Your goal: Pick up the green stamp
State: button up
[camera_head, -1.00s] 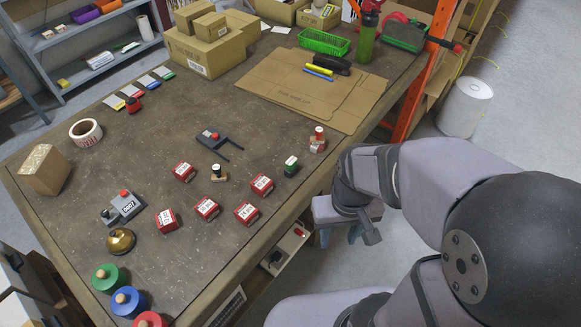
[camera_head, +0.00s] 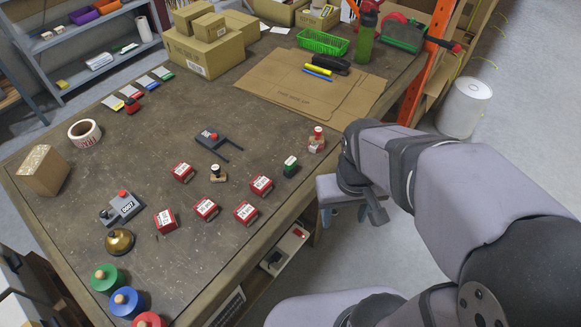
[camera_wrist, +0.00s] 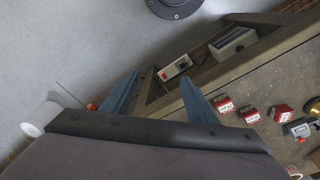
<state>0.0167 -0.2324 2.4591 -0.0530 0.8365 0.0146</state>
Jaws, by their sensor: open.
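The green stamp (camera_head: 291,166) is a small dark green block with a pale top. It stands upright near the right edge of the workbench (camera_head: 150,235) in the head view, between a red-topped stamp (camera_head: 317,140) and a red box (camera_head: 261,185). I cannot make it out in the wrist view. My gripper (camera_head: 352,217) is off the bench's right side, to the lower right of the stamp and apart from it. The wrist view shows its two blue fingers (camera_wrist: 158,80) spread with nothing between them.
Several red labelled boxes (camera_head: 206,208) and a small wooden stamp (camera_head: 217,173) stand left of the green stamp. A dark grey forked holder (camera_head: 212,138) lies behind. An orange post (camera_head: 411,97) rises at the bench's far right. Boxes under the bench show near my fingers.

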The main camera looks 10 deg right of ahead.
jog(key=w+d+f+n+t+h+b, duration=0.1)
jog(key=w+d+t, duration=0.2)
jog(key=w, duration=0.6)
jog(key=w+d+f+t+b, duration=0.1)
jog(key=w+d+t+b, duration=0.15)
jog(key=w, duration=0.55)
jog(key=w+a+n+t+y+b, duration=0.1)
jog(key=w+a+n+t+y, duration=0.15)
jog(key=w+t, duration=0.55)
notch_tip(320, 180, up, 2)
jog(key=n+g+y+b, duration=0.2)
jog(key=n+y+b, duration=0.3)
jog(key=y, duration=0.7)
send_over(291, 160)
jog(key=p+v, duration=0.2)
jog(key=v, duration=0.1)
jog(key=shift+n, duration=0.35)
notch_tip(291, 160, down, 13)
jog(key=shift+s+f, duration=0.15)
jog(key=shift+f, duration=0.05)
jog(key=shift+p+x, duration=0.55)
jog(key=shift+x, duration=1.05)
jog(key=shift+p+x, duration=0.55)
jog(key=shift+x, duration=1.5)
jog(key=shift+d+f, duration=0.1)
jog(key=c, duration=1.1)
